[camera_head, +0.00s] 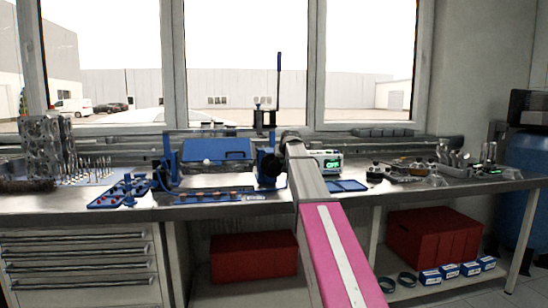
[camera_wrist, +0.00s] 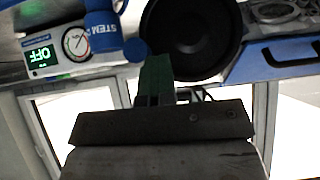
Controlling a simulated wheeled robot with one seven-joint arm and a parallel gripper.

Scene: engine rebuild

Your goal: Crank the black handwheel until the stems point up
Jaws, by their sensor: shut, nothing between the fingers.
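The black handwheel (camera_head: 268,166) is on the right side of a blue stand, beside the end of my arm. In the wrist view the handwheel (camera_wrist: 192,38) is a large dark round dish at top centre. My gripper (camera_wrist: 154,72) is shut and empty, its green-tinted fingers overlapping the wheel's lower left rim in the picture. I cannot tell whether they touch it. The gripper is not clearly visible in the head view. Between the blue stands is a tilted blue panel (camera_head: 217,150). A blue part lettered STEM (camera_wrist: 103,32) is left of the wheel. No stems can be made out on the stand.
A gauge box (camera_head: 328,162) with a green display stands just right of my arm; it also shows in the wrist view (camera_wrist: 62,48). A blue parts tray (camera_head: 120,192) lies left and another blue tray (camera_head: 347,186) right. A tall blue-tipped lever (camera_head: 278,75) rises behind.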

